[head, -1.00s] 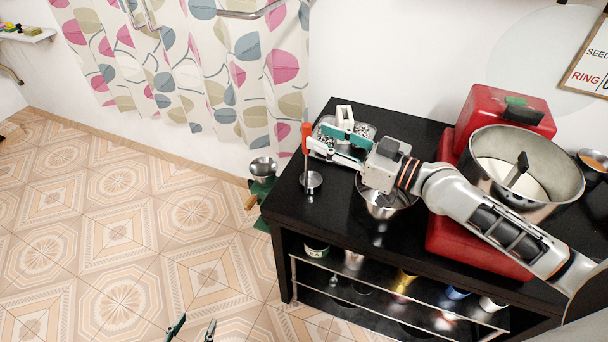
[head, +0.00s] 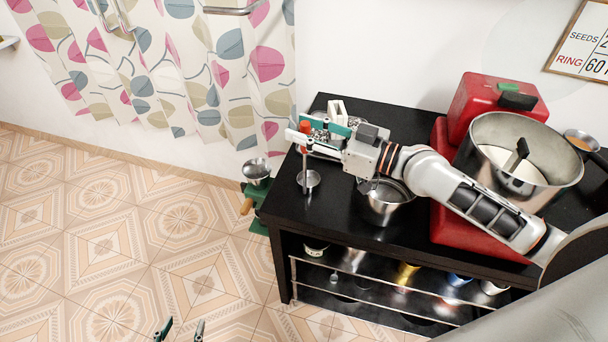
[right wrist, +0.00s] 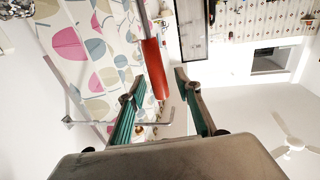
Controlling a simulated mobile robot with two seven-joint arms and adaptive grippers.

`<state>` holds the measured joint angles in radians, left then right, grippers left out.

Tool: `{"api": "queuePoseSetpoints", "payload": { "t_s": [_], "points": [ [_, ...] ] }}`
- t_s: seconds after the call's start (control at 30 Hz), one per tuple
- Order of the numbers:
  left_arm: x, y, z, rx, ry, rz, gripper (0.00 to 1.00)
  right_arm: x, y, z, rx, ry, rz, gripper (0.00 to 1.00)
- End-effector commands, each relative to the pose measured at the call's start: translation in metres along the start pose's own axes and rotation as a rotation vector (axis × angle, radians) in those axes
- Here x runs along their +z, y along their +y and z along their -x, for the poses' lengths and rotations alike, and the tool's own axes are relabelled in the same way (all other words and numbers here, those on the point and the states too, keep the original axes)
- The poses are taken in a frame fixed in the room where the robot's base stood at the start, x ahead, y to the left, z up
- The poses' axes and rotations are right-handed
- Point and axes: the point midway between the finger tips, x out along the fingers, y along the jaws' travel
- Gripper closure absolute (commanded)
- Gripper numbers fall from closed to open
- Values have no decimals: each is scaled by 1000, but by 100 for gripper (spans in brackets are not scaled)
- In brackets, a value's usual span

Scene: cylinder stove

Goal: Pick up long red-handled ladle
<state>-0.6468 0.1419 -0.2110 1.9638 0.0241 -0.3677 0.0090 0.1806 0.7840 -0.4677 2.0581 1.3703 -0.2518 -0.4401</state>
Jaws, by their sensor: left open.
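The long red-handled ladle (head: 306,162) stands upright at the left end of the black table, its round bowl at the bottom and its red handle at the top. My right gripper (head: 298,129) is at the height of the handle, with its fingers on both sides of it. In the right wrist view the red handle (right wrist: 155,68) lies between the spread fingertips of my right gripper (right wrist: 157,80), with gaps visible on both sides. My left gripper (head: 181,330) is open and empty at the bottom edge of the head view, over the floor.
A steel bowl (head: 386,212) stands under my right forearm on the black table (head: 335,230). A red appliance (head: 478,103) and a large steel pot (head: 560,150) are to the right. A green device with a metal cup (head: 257,170) is beside the table's left edge.

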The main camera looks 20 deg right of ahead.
Motion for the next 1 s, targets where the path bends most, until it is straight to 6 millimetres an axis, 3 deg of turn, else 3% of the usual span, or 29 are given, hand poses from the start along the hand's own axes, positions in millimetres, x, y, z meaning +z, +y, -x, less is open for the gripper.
{"api": "queuePoseSetpoints", "payload": {
  "t_s": [0.07, 0.2, 0.67, 1.0],
  "points": [
    [0, 1, 0, 1, 0, 1, 53, 0, 0, 0, 0, 0, 0, 66],
    [0, 2, 0, 2, -1, 3, 53, 0, 0, 0, 0, 0, 0, 100],
    [0, 2, 2, 2, -4, 2, 53, -4, 1, 0, 1, 1, 1, 100],
    [-23, -2, 17, 1, -4, 2, 53, -34, 4, -2, 7, 1, 1, 100]
  ]
}}
